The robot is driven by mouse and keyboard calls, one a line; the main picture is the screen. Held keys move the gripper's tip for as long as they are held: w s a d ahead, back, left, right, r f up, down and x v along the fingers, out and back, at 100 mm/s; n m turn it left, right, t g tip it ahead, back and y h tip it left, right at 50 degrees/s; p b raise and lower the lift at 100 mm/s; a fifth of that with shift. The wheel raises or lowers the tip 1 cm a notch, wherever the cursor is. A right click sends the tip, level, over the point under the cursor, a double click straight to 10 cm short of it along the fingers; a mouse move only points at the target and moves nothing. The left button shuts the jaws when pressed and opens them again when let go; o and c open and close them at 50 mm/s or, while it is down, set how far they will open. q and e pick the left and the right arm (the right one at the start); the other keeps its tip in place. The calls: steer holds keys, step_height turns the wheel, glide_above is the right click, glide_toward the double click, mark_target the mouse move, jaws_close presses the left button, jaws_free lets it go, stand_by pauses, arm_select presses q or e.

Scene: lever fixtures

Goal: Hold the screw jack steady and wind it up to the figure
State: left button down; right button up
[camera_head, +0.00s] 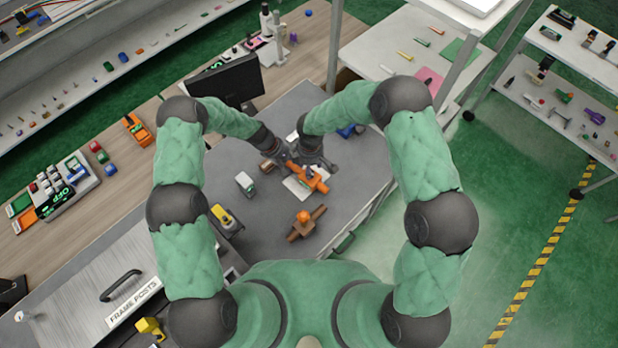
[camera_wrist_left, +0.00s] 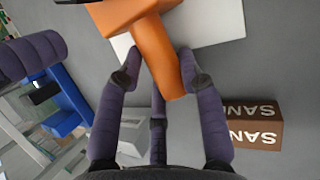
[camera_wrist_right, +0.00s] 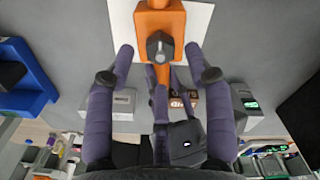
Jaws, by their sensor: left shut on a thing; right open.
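The orange screw jack (camera_head: 312,180) stands on a white sheet (camera_head: 294,189) on the grey bench. My left gripper (camera_head: 284,161) is shut on the jack's orange arm; in the left wrist view its fingers (camera_wrist_left: 160,78) lie on both sides of that arm (camera_wrist_left: 165,62). My right gripper (camera_head: 318,168) is open at the jack's far side. In the right wrist view its fingers (camera_wrist_right: 160,62) stand apart on either side of the orange block (camera_wrist_right: 158,20) with a dark knob (camera_wrist_right: 160,47), with gaps to it. I cannot make out any figure on the jack.
A brown block marked SAND (camera_wrist_left: 255,123) lies near the jack. A brown-orange wooden piece (camera_head: 306,223), a white box (camera_head: 245,183) and a yellow-and-dark device (camera_head: 225,217) lie on the bench.

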mark_target(315, 183)
steer(key=shift+s+f, duration=0.1)
steer(key=shift+f, duration=2.4)
steer(key=shift+s+f, duration=0.1)
steer(key=shift+s, duration=0.05)
jaws_close()
